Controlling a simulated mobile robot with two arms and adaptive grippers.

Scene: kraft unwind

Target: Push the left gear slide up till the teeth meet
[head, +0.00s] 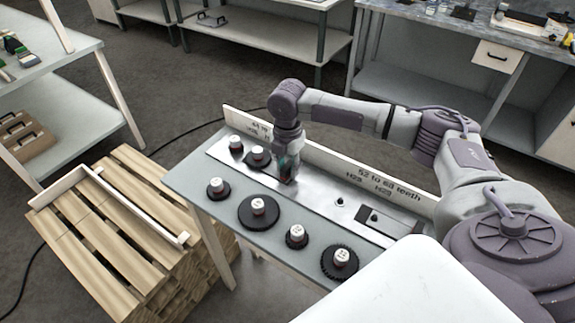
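A bright metal plate (318,193) lies along the back of a narrow grey table. My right gripper (286,174) points down at the plate just right of the larger gear. Its fingers are too small and dark to tell open from shut, and contact is unclear. My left gripper is out of view.
Several loose gears, such as the wide one (259,213) and the front right one (340,264), stand along the table's front. A lettered back board (350,174) runs behind the plate. A dark slotted piece (388,221) with pegs is at right. A slatted wooden pallet stack (115,215) stands left.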

